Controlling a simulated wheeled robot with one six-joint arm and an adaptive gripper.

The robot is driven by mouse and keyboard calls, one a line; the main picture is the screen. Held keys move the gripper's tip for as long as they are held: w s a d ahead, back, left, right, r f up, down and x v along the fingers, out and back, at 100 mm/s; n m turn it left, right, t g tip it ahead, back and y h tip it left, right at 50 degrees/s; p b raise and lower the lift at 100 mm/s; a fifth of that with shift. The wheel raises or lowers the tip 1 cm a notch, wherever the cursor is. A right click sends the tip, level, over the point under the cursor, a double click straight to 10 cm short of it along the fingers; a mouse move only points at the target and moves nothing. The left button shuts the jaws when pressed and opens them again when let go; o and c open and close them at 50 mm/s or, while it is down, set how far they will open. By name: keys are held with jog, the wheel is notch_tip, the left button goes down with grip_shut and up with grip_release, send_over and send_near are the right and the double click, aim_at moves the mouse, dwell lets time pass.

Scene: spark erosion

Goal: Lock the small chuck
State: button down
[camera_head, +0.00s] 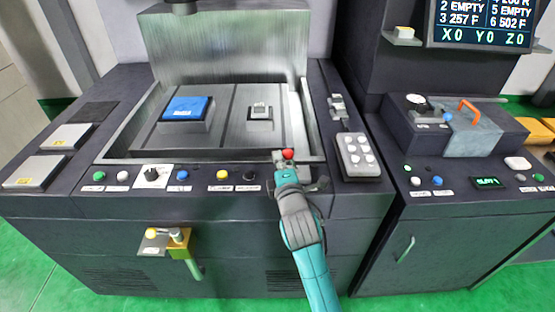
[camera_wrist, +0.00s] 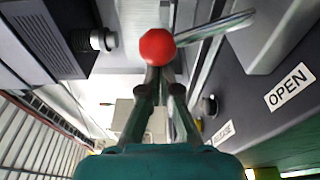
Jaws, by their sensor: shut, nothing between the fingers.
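A small silver fixture (camera_head: 260,111), which looks like the small chuck, sits on the right part of the grey work table. A red ball knob (camera_head: 288,154) is at the tank's front edge, in front of this fixture. In the wrist view the red ball (camera_wrist: 157,47) is large, and a shiny metal rod (camera_wrist: 218,27) runs from beside it to the upper right. My gripper (camera_head: 283,164) is shut and empty, its tips right at the ball. In the wrist view the closed fingers (camera_wrist: 160,76) lie just below the ball; whether they touch it I cannot tell.
A blue block (camera_head: 187,108) sits on the table's left part. A front panel carries several buttons and a black knob (camera_head: 152,174). A grey keypad (camera_head: 357,156) is to the right of my gripper. An OPEN label (camera_wrist: 290,87) shows at right in the wrist view.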

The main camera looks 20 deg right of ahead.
jog(key=shift+d, duration=0.1)
jog(key=m, duration=0.1)
jog(key=d+r+m, duration=0.1)
jog(key=shift+s+d+m+t, duration=0.3)
jog(key=m, duration=0.1)
jog(key=d+m, duration=0.1)
jog(key=d+r+m, duration=0.1)
jog(key=shift+s+d+m+t, duration=0.25)
jog(key=shift+s+m+t, duration=0.05)
jog(key=shift+s, duration=0.1)
jog(key=d+m, duration=0.1)
jog(key=d+m+h, duration=0.1)
jog(key=shift+s+m, duration=0.35)
jog(key=shift+m, duration=0.05)
jog(key=shift+s+d, duration=0.15)
jog(key=shift+d, duration=0.25)
jog(key=shift+d+f, duration=0.1)
